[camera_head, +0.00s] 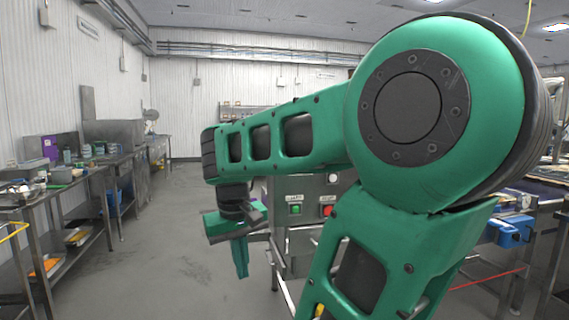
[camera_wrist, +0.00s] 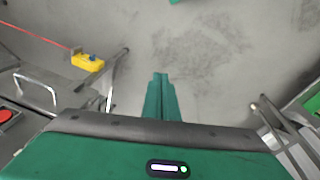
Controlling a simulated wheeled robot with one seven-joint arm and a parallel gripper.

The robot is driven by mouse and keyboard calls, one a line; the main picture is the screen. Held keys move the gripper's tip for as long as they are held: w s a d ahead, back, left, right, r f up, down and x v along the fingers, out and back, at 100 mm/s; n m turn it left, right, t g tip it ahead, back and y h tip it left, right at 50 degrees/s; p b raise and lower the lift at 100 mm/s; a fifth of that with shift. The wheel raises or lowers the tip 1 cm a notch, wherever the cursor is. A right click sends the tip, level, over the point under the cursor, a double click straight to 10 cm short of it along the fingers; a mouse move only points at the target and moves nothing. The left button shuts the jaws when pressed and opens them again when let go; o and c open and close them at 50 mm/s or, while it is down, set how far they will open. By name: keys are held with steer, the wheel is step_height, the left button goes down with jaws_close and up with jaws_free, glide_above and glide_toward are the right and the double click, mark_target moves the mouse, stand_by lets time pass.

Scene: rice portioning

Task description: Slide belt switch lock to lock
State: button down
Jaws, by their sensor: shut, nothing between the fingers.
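My gripper (camera_head: 241,262) hangs below the green forearm in the head view. In the wrist view my gripper (camera_wrist: 160,82) has its two green fingers together, with only grey floor beyond the tips. A metal control box (camera_head: 300,235) stands behind my arm, partly hidden by it. It carries a green button (camera_head: 295,210) and a red button (camera_head: 327,211). A yellow switch box (camera_wrist: 88,63) with a blue knob and a red cord is at upper left in the wrist view, apart from my fingers. I cannot tell which part is the belt switch lock.
A metal handle (camera_wrist: 36,88) and a red button (camera_wrist: 7,117) are at the left in the wrist view. Steel benches (camera_head: 60,185) line the left wall. A blue box (camera_head: 511,231) is at the right. The grey floor (camera_head: 175,250) at centre left is clear.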

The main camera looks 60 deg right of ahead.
steer(key=w+d+r+m+h, duration=0.1)
steer(key=d+r+m+h, duration=0.1)
steer(key=d+r, duration=0.8)
steer(key=w+d+r+m+g+h, duration=0.1)
steer(key=d+r+m+h, duration=0.1)
steer(key=d+r, duration=0.8)
step_height(320, 180, up, 8)
steer(key=shift+w+d+r+g+h, duration=0.1)
steer(key=shift+w+d+g+h, duration=0.2)
steer(key=shift+h, duration=0.3)
steer(key=shift+w+a, duration=0.1)
steer(key=shift+a, duration=0.05)
